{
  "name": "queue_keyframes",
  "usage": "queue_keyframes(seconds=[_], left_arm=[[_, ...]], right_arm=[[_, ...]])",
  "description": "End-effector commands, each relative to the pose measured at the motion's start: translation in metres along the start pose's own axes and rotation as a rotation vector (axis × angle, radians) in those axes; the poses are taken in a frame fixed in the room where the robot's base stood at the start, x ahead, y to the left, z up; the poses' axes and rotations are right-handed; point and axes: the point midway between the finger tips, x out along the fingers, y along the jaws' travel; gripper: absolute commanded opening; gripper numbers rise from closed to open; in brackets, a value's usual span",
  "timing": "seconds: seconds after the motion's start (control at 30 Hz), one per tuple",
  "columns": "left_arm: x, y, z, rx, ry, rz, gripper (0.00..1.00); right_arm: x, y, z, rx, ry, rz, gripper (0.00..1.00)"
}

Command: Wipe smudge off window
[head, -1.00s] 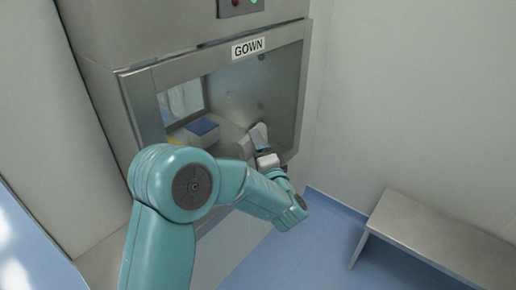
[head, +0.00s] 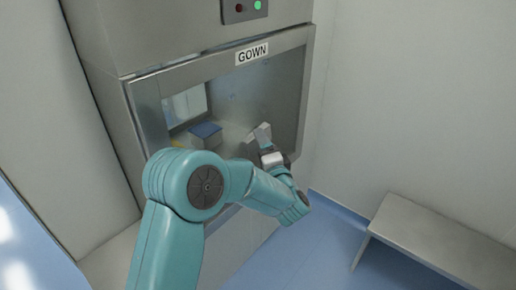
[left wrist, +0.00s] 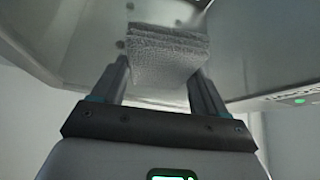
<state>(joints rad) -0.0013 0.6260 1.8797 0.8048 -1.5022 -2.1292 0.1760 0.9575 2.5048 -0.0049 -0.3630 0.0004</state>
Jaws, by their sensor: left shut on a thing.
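The window (head: 232,105) is a glass pane in a metal frame under a GOWN label. It also fills much of the upper left wrist view (left wrist: 85,45). My left gripper (head: 266,148) is in front of the pane's lower right part. In the left wrist view it (left wrist: 160,82) is shut on a grey, textured cloth (left wrist: 165,48), held between its two fingers. The cloth shows pale in the head view (head: 262,132), close to the glass; I cannot tell whether it touches. A few small dark spots show near the cloth in the left wrist view; I cannot tell which are smudge. My right gripper is out of view.
A blue-topped box (head: 205,133) shows behind the glass. A panel with a red and a green light (head: 245,8) is above the window. A metal bench (head: 430,235) stands at the right by the wall. Blue floor (head: 300,245) is clear between.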

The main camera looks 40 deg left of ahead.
Motion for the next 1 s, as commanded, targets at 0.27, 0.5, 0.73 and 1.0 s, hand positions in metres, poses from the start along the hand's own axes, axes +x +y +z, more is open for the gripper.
queue_keyframes(seconds=[0.27, 0.5, 0.73, 1.0], left_arm=[[0.008, 0.002, -0.013, 0.002, -0.001, 0.0, 0.49], [0.019, 0.005, -0.029, 0.001, 0.0, 0.001, 0.49], [0.029, 0.008, -0.041, 0.0, -0.002, 0.0, 0.49], [0.037, 0.01, -0.055, 0.001, -0.002, 0.0, 0.49]], right_arm=[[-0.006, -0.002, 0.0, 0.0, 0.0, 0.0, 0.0], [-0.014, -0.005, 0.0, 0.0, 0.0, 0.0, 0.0], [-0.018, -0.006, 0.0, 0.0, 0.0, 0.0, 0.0], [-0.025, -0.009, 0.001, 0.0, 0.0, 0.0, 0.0]])
